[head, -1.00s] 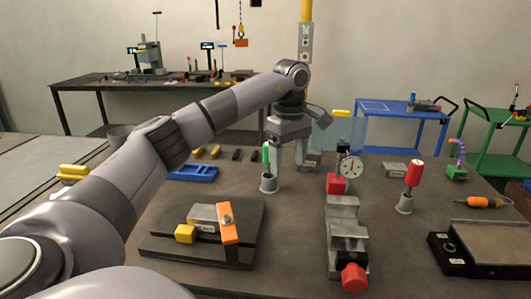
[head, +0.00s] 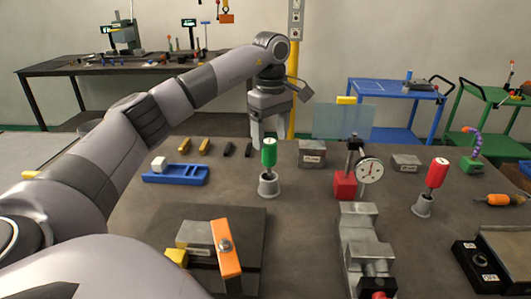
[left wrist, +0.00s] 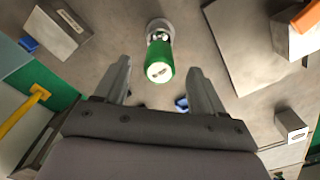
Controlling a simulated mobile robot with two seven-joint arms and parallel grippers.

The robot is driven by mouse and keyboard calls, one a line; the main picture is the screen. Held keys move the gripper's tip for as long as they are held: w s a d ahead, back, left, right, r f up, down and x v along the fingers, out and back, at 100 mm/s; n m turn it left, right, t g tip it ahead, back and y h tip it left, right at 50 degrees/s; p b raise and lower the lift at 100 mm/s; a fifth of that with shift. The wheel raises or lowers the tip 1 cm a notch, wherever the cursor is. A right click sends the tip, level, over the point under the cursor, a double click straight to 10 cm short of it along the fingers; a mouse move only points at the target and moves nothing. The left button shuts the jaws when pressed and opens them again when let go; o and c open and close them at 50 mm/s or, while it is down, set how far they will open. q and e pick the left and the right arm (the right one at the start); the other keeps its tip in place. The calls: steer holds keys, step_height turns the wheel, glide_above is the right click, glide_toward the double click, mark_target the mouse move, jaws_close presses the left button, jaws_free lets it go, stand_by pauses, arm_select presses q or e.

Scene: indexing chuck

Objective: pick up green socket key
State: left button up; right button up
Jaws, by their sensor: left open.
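The green socket key (head: 269,152) stands upright in a small grey cup holder (head: 269,183) near the middle of the table. My left gripper (head: 269,136) is open and empty, pointing down, and shows just behind the key in the head view. In the left wrist view the green key (left wrist: 160,67) appears in the gap between the two spread fingers (left wrist: 159,68), its round end turned toward the camera. The fingers do not touch it. My right gripper is not in view.
A red-handled key (head: 437,172) stands in a similar cup at the right. A dial gauge (head: 369,171) on a red base, a steel vise block (head: 357,222), an orange-clamped block (head: 226,250) and a blue tray (head: 176,175) stand around. The table around the green key's cup is clear.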

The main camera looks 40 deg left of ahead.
mark_target(270, 158)
arm_select(q)
steer(key=shift+a+f, duration=0.15)
steer(key=shift+f, duration=0.1)
step_height(270, 158, down, 7)
steer(key=shift+r+p, duration=0.2)
steer(key=shift+p, duration=0.25)
steer(key=c, duration=1.2)
